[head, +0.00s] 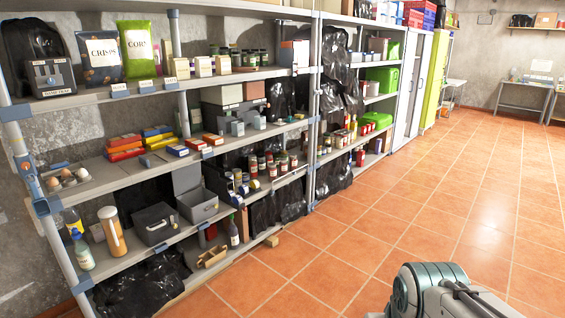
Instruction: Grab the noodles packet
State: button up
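I cannot pick out a packet that I can read as noodles. Small flat packs in red and yellow (124,147) and in blue and yellow (158,136) lie stacked on the second shelf of the left rack, too small to read. On the top shelf stand a dark bag marked CRISPS (100,57) and a green bag that seems to read CORN (137,48). A rounded grey and teal part of my arm shows at the bottom right, well away from the rack. My gripper's fingers are not in view.
The metal rack (95,188) runs along the left wall, crowded with jars, boxes and black plastic bags. A small wooden block (272,241) lies on the floor by the rack. The tiled floor (430,200) is clear to the right. Tables (525,85) stand at the back.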

aim_at(212, 139)
jog(key=u, duration=0.35)
jog(key=i, duration=2)
jog(key=u, duration=0.6)
jog(key=i, duration=0.9)
jog(key=u, duration=0.25)
